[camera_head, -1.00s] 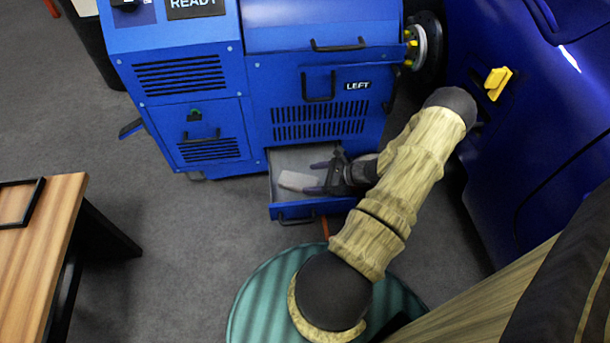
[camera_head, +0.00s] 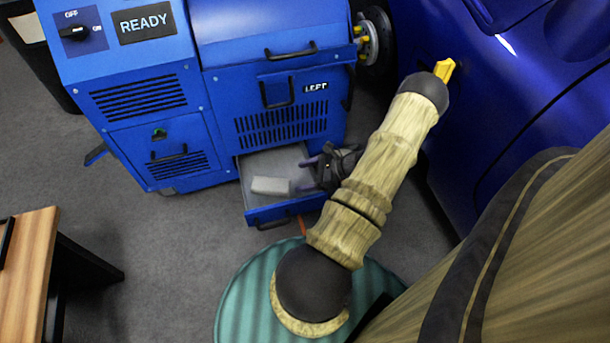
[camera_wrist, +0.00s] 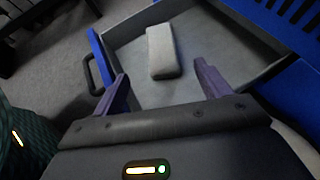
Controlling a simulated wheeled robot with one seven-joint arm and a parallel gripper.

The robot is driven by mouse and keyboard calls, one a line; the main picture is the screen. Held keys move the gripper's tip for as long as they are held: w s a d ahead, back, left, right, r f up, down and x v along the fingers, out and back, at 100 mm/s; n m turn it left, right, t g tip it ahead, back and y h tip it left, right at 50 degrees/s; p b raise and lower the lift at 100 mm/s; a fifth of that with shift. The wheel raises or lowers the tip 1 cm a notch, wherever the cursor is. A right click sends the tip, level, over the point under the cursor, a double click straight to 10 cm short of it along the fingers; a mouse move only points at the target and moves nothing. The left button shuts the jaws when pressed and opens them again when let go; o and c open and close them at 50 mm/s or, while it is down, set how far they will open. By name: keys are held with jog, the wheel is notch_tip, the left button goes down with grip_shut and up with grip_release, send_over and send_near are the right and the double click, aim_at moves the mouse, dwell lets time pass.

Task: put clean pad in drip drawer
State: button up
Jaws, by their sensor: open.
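The clean pad (camera_head: 270,186), a light grey block, lies on the floor of the open drip drawer (camera_head: 284,214) at the bottom of the blue machine. In the wrist view the pad (camera_wrist: 162,52) lies inside the drawer (camera_wrist: 98,54), apart from my fingers. My gripper (camera_head: 312,174) is at the right side of the drawer in the head view, open and empty. In the wrist view its two purple fingers (camera_wrist: 160,92) are spread wide, with the pad beyond their tips.
The blue machine (camera_head: 175,90) has a READY display (camera_head: 146,25) and several handles. A blue car body (camera_head: 500,90) stands close on the right. A wooden table (camera_head: 28,255) is at lower left. Grey floor lies free between table and machine.

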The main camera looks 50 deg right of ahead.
jog(key=a+r+n+g+h, duration=0.7)
jog(key=a+r+n, duration=2)
jog(key=a+n, duration=0.1)
jog(key=shift+w+a+n, duration=0.15)
jog(key=shift+a+n, duration=0.25)
jog(key=shift+a, duration=0.5)
jog(key=w+p+v, duration=0.2)
jog(key=p+v, duration=0.5)
jog(key=p, duration=0.1)
jog(key=w+r+p+v, duration=0.1)
jog(key=p+v, duration=0.7)
jog(key=shift+w+r, duration=0.25)
jog(key=shift+w, duration=0.05)
